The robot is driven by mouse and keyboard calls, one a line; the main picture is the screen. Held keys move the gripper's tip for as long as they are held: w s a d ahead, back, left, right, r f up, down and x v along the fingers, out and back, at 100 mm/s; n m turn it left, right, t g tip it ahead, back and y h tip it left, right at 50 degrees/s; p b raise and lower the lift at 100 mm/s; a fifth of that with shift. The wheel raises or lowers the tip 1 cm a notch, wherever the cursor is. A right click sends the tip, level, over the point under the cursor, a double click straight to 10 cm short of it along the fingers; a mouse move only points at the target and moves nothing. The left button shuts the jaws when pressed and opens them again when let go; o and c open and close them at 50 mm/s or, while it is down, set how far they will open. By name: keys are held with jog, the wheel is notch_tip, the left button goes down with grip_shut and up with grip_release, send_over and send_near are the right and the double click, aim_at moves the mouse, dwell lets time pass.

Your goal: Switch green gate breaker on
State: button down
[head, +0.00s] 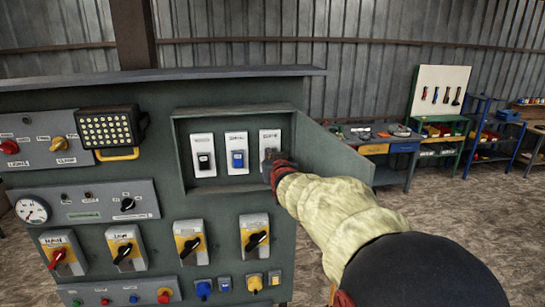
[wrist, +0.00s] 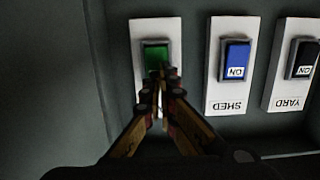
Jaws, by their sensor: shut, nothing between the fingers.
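The green gate breaker shows in the wrist view as a green rocker (wrist: 156,53) in a dark frame on a white plate. In the head view its white plate (head: 270,136) is the rightmost of three in a recessed box, and my gripper hides its rocker. My gripper (wrist: 161,82) is shut and empty, its fingertips over the lower part of the green rocker in the wrist view. I cannot tell whether they touch it. The gripper also shows in the head view (head: 271,158). No ON label shows on the visible part of the green rocker.
Beside it are the blue SHED breaker (wrist: 237,59) and the black YARD breaker (wrist: 303,58), both with upside-down ON labels in the wrist view. The box's open door (head: 335,150) stands right of the breakers, close to my arm. Rotary switches (head: 190,243) sit below.

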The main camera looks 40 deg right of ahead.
jog(key=shift+w+f+b, duration=0.1)
jog(key=shift+b, duration=0.3)
jog(key=shift+w+d+r+b, duration=0.2)
jog(key=shift+r+b, duration=0.25)
jog(key=shift+b, duration=0.65)
jog(key=shift+r+b, duration=0.2)
jog(key=shift+b, duration=0.3)
jog(key=shift+w+f, duration=0.15)
jog(key=shift+f, duration=0.05)
